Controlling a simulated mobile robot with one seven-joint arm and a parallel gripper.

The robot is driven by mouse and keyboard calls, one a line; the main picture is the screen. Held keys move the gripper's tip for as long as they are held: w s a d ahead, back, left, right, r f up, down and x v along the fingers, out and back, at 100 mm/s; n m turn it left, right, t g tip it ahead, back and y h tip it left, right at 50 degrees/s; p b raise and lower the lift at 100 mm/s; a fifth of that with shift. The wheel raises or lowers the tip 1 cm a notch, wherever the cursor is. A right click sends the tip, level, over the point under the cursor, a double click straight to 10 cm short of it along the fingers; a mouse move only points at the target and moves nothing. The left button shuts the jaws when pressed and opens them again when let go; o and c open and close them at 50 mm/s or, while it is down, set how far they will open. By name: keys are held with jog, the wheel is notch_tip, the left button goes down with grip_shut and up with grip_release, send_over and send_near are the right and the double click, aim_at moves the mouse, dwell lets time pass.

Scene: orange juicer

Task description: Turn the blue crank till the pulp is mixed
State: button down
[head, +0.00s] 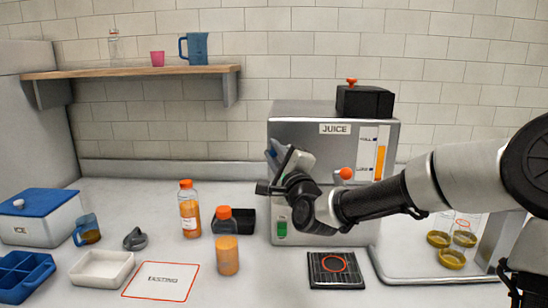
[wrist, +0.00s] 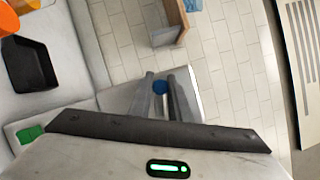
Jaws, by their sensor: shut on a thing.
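The steel juicer (head: 318,112), labelled JUICE, stands at the back of the counter. An orange level gauge is on its front. My gripper (head: 277,160) is at the upper left of the juicer's front and hides much of that area. In the wrist view my gripper (wrist: 164,97) is shut on the blue crank (wrist: 160,87), of which only a small round blue part shows between the fingers. The pulp itself cannot be made out.
An orange knob (head: 346,173) and a green switch (head: 282,229) are on the juicer's front. A black drip grate (head: 318,281) lies before it. To the left stand an orange-capped bottle (head: 190,212), an orange jar (head: 227,256) and a black tray (wrist: 28,68). A shelf (head: 130,71) is above.

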jog(key=m, duration=0.1)
jog(key=r+m+t+b, duration=0.1)
jog(key=m, duration=0.1)
jog(key=m+t+h, duration=0.1)
jog(key=m, duration=0.1)
jog(key=shift+d+r+b, duration=0.25)
jog(key=shift+d+b, duration=0.1)
jog(key=shift+d+r+m+t+h+b, duration=0.15)
jog(key=shift+r+m+t+h+b, duration=0.15)
jog(key=shift+m, duration=0.55)
jog(key=shift+d+r+m+t+h+b, duration=0.15)
jog(key=shift+m+h+b, duration=0.25)
jog(key=shift+m, duration=0.5)
jog(key=shift+d+r+m+t+h+b, duration=0.15)
jog(key=shift+d+m+t+h+b, duration=0.2)
jog(key=shift+m, duration=0.5)
jog(key=shift+a+h, duration=0.15)
jog(key=shift+h, duration=0.1)
jog(key=c, duration=1.6)
grip_release()
jog(key=shift+c, duration=0.2)
jog(key=shift+s+f, duration=0.1)
